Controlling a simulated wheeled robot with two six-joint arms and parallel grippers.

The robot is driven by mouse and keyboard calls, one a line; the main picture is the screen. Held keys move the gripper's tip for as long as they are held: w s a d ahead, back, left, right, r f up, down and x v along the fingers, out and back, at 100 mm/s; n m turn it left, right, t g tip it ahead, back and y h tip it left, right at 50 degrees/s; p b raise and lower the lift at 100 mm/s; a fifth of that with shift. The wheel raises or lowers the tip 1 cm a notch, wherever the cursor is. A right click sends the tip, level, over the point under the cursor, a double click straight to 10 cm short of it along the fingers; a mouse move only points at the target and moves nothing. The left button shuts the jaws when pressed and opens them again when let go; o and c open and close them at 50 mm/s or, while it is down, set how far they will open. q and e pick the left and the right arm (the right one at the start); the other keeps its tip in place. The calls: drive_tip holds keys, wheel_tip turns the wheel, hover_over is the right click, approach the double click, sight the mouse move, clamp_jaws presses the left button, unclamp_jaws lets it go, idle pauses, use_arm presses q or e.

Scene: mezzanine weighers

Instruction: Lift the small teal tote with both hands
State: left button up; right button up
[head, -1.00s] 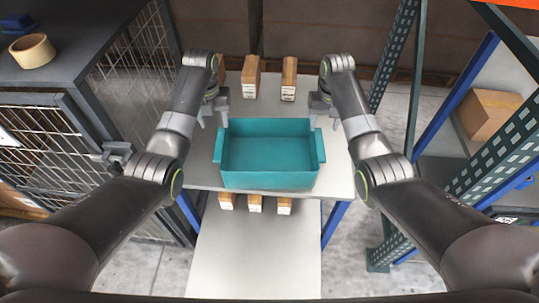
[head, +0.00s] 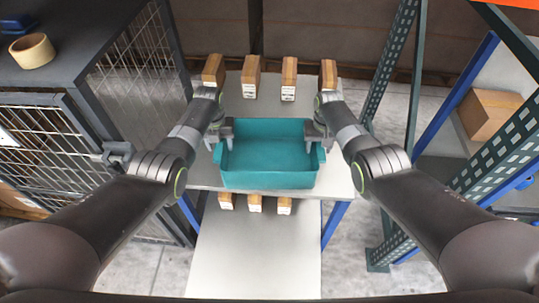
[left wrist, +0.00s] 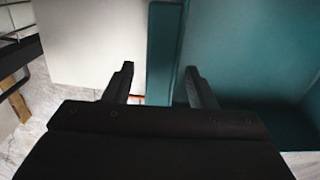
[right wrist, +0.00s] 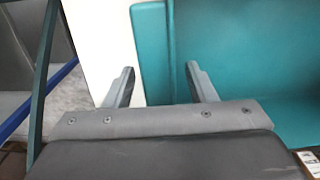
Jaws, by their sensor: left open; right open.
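The teal tote (head: 268,180) is an empty open box standing on a light grey table, with a lip on each short side. My left gripper (head: 222,138) is at the tote's left side and my right gripper (head: 315,138) at its right side. In the left wrist view the open fingers of my left gripper (left wrist: 160,85) stand either side of the tote's teal side lip (left wrist: 163,50). In the right wrist view the open fingers of my right gripper (right wrist: 160,85) straddle the other side lip (right wrist: 152,50). I cannot tell whether any finger touches it.
Several brown boxes (head: 250,78) stand along the table's back edge. More small boxes (head: 255,204) sit on a lower shelf (head: 255,255) in front. A dark cage cabinet with a tape roll (head: 32,50) is at left. A rack upright (head: 398,70) stands at right.

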use_arm(q)
drive_tip(key=shift+c, duration=0.4)
use_arm(e)
drive_tip(key=shift+c, duration=0.4)
use_arm(q)
clamp_jaws()
use_arm(e)
clamp_jaws()
